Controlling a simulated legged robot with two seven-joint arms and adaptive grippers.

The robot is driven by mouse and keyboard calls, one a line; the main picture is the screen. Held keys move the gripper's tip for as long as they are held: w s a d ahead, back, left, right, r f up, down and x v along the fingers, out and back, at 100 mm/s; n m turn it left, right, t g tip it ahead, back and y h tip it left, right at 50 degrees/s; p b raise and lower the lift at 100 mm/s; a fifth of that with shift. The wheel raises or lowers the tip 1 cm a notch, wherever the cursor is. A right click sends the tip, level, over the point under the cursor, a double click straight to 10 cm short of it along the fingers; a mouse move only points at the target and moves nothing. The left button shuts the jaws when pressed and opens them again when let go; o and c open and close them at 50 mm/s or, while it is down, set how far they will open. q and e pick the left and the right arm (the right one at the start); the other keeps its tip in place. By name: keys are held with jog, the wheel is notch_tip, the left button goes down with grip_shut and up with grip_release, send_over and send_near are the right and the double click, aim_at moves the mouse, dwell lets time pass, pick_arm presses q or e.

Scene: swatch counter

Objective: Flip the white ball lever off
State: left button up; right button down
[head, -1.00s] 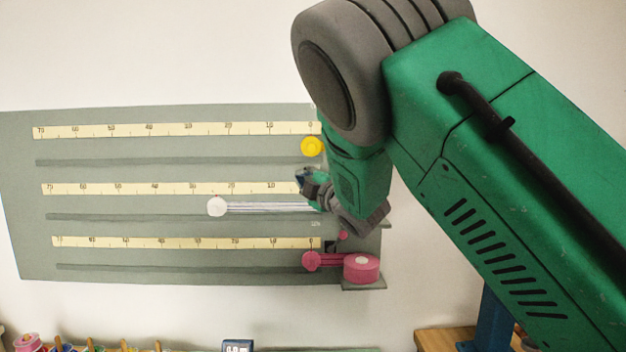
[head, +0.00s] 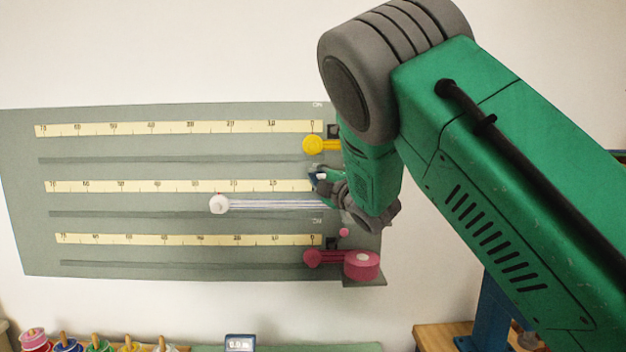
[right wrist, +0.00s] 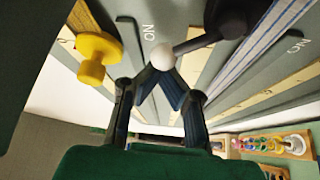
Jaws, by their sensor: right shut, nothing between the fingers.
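The white ball (right wrist: 162,57) of the lever shows in the right wrist view at the end of a dark arm (right wrist: 200,42) that runs up to the right. An ON label (right wrist: 148,32) is printed on the board beside it. My right gripper (right wrist: 160,76) is shut and empty, its dark blue fingertips meeting right at the ball; whether they touch it I cannot tell. In the head view my right gripper (head: 318,177) is at the board's right edge, by the middle row, and it and my arm hide most of the lever. My left gripper is out of view.
The grey board (head: 180,274) carries several yellow scales. A white knob (head: 219,203) ends a pale strip in the middle row. A yellow knob (right wrist: 95,56) is close left of my fingers. Colored spools (head: 97,345) stand lower left.

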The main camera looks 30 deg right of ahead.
jog(key=shift+r+m+b, duration=0.1)
jog(key=shift+m+b, duration=0.2)
jog(key=shift+b, duration=0.05)
jog(key=shift+s+r+t, duration=0.1)
jog(key=shift+t, duration=0.2)
jog(key=m+b, duration=0.2)
jog(key=d+m+t+h+b, duration=0.1)
jog(key=b, duration=0.1)
jog(key=s+d+r+m+h+b, duration=0.1)
jog(key=m+b, duration=0.1)
jog(key=shift+s+m+t, duration=0.1)
jog(key=shift+m+t, duration=0.2)
jog(key=shift+t, duration=0.1)
jog(key=shift+s+d+r+b, duration=0.2)
jog(key=shift+d+b, duration=0.2)
jog(key=shift+b, duration=0.05)
